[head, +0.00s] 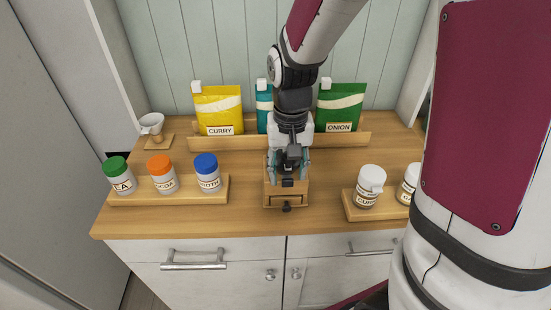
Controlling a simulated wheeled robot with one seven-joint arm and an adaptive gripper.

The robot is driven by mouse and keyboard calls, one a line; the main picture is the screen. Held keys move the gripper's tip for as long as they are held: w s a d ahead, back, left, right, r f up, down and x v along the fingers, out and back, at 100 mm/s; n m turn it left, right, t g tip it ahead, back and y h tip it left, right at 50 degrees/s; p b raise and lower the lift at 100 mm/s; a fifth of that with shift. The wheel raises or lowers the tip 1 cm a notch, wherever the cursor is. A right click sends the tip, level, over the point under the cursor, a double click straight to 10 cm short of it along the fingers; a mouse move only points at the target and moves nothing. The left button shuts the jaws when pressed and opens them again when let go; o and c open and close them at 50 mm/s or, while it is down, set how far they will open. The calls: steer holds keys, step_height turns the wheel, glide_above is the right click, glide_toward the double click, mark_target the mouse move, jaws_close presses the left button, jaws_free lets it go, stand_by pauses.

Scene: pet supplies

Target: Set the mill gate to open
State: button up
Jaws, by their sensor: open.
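A small wooden box (299,198), which looks like the mill, stands near the front middle of the counter. A dark round knob (287,208) sticks out of its front. My gripper (288,180) points down over the box from behind, its fingers apart. The gripper covers the top of the box. I cannot tell whether it touches the box, and I cannot make out the gate or its setting.
Jars with green, orange and blue lids stand on a wooden tray (215,195) at left. White-lidded jars (369,186) stand at right. Yellow (219,108), teal and green (340,106) pouches stand on a rack behind. A white funnel (152,123) is back left.

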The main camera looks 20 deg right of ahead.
steer(key=shift+f, duration=1.25)
jaws_close()
steer(key=s, duration=0.1)
steer(key=s+a+p, duration=0.1)
steer(key=s, duration=0.1)
jaws_free()
steer(key=shift+w, duration=0.1)
